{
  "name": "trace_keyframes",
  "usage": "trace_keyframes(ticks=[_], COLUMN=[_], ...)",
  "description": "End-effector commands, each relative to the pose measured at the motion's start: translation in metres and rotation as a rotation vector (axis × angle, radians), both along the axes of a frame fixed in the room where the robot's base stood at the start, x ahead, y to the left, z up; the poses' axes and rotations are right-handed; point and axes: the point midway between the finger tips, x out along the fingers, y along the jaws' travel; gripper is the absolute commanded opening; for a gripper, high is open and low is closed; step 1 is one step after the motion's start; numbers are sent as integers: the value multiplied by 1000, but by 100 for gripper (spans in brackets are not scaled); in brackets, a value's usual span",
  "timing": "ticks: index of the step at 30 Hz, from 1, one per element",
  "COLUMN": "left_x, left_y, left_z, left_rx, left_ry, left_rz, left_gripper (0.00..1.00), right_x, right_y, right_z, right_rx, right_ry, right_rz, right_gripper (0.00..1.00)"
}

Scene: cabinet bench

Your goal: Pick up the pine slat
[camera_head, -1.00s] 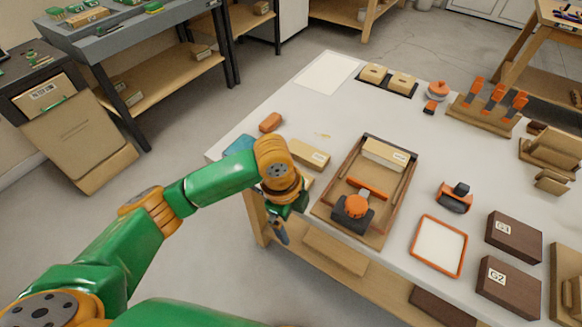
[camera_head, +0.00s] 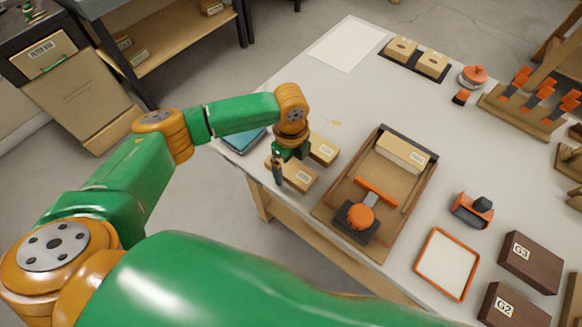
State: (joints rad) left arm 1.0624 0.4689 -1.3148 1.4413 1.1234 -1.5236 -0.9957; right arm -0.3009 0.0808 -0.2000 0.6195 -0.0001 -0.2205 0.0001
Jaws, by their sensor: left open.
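Two small pale wood pieces with white labels lie at the table's left edge, below my left gripper (camera_head: 286,172). The nearer piece (camera_head: 301,177) is partly covered by the gripper, and the farther piece (camera_head: 324,150) lies just beyond it. A third pale labelled piece (camera_head: 403,153) lies in the wooden tray (camera_head: 332,190). The labels are too small to read, so I cannot tell which piece is the pine slat. My left gripper points down, open, with one dark finger beside the nearer piece. Whether it touches is unclear. My right gripper is out of view.
A blue item (camera_head: 243,141) lies left of the gripper. The tray holds an orange-handled dark tool (camera_head: 358,217). An orange-framed white pad (camera_head: 445,264) and dark boxes (camera_head: 530,262) stand at right. A white sheet (camera_head: 346,43) lies flat at the back.

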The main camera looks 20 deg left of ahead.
Motion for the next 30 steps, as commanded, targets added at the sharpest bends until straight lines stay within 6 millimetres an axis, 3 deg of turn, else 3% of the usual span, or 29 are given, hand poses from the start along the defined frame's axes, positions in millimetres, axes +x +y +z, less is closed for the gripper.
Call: trace_keyframes(ticks=[1,9,11,18,22,25,30], left_x=[0,0,0,0,1,-1,-35], left_y=[0,0,0,0,0,-2,-21], left_z=[0,0,1,2,15,36,82], left_rx=[0,0,0,0,-1,-4,-4], left_ry=[0,0,-1,-1,-4,-4,-6], left_rz=[0,0,0,0,-1,-2,-8], left_gripper=[95,22,8,8,8,8,8], right_x=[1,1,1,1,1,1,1], right_y=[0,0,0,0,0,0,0], right_z=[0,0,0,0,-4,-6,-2], right_rx=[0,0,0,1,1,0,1], right_ry=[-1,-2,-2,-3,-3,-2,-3], right_rz=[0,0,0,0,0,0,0], right_gripper=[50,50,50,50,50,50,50])
